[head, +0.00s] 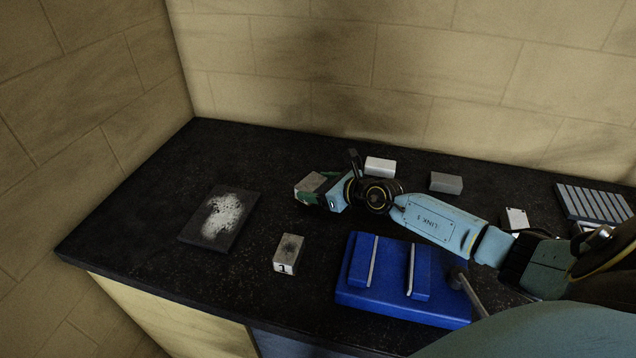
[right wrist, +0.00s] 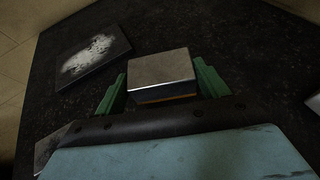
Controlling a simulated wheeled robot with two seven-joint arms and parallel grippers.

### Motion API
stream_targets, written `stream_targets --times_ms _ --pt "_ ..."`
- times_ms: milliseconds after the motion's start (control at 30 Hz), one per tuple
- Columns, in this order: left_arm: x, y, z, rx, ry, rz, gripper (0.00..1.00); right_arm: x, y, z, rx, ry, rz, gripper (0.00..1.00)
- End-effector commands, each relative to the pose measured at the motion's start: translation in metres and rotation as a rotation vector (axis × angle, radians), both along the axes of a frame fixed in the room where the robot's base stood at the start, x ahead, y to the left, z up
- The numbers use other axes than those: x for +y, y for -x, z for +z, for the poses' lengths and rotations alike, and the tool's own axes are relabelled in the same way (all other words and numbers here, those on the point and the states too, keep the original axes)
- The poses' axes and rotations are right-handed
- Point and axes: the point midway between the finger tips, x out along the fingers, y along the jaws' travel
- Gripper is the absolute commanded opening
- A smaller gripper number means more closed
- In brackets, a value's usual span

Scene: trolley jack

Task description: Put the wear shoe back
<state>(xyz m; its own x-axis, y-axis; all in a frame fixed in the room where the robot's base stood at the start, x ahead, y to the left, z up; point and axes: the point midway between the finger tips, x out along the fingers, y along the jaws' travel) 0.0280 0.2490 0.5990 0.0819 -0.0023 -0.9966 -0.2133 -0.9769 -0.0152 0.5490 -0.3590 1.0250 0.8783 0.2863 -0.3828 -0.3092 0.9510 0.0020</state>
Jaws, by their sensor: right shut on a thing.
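My right gripper (head: 314,188) is shut on a small block (head: 309,184), probably the wear shoe, with a brownish-grey face in the head view. In the right wrist view the block (right wrist: 163,72) has a flat grey metal top and a thin orange-brown band low on its near side. It sits between the green fingers of the right gripper (right wrist: 165,88). It is over the black bench top, and I cannot tell whether it touches it. A similar block marked 1 (head: 288,254) stands apart, nearer the bench's front edge. My left gripper is not in view.
A blue fixture (head: 391,276) with two upright plates stands at the front middle. A dark plate with white powder (head: 220,216) lies at left. A white block (head: 380,167), a grey block (head: 446,182) and a slatted tray (head: 595,204) stand behind and right. The far left bench is clear.

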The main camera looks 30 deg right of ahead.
Motion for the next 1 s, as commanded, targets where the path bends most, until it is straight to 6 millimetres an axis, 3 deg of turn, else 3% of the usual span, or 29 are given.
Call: stream_targets --times_ms 300,733,767,900,1000 --pt "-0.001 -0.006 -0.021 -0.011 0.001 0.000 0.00 -0.001 -0.003 -0.029 -0.013 -0.001 -0.003 0.05" --pt "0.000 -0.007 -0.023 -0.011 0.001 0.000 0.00 -0.001 -0.003 -0.032 -0.012 0.000 -0.003 0.05" --pt "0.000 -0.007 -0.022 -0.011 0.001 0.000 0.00 0.000 0.000 -0.037 0.001 0.002 -0.001 0.76" --pt "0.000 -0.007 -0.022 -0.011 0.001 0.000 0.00 0.000 0.000 -0.037 0.001 0.002 -0.001 0.94" --pt "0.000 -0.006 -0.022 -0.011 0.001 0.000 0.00 0.000 0.000 -0.037 0.001 0.002 -0.001 0.94"
